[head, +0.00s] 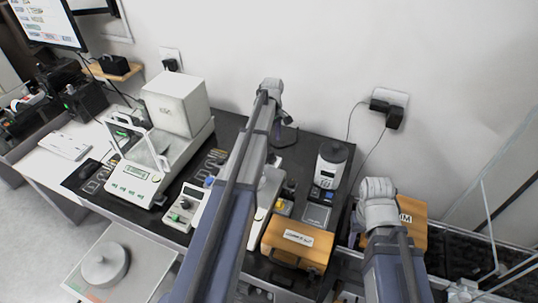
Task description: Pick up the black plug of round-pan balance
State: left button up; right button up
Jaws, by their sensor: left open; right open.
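Two dark plugs sit in a white wall outlet on the right: a black plug (379,105) and a larger black adapter (395,117) with a cord hanging to the table. Another black plug (171,64) is in the outlet at the upper left. I cannot tell which belongs to the round-pan balance. A small white balance (183,206) stands left of my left arm, which hides part of that area. My arms rise from the bottom of the head view.
A glass-sided balance (130,177) stands on the dark table at left, with a white box (178,104) behind. A grey cylinder (105,265) is on a low plate at lower left. Wooden cases (297,257) and a grey-white device (328,172) crowd the right.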

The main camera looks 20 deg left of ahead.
aim_at(271, 151)
pick_arm(q)
jog(key=shift+a+f+b, duration=0.2)
jog(key=shift+f+b, duration=3.65)
jog(key=shift+f, duration=0.1)
jog(key=shift+r, duration=0.1)
jog(key=shift+c, duration=0.2)
grip_shut()
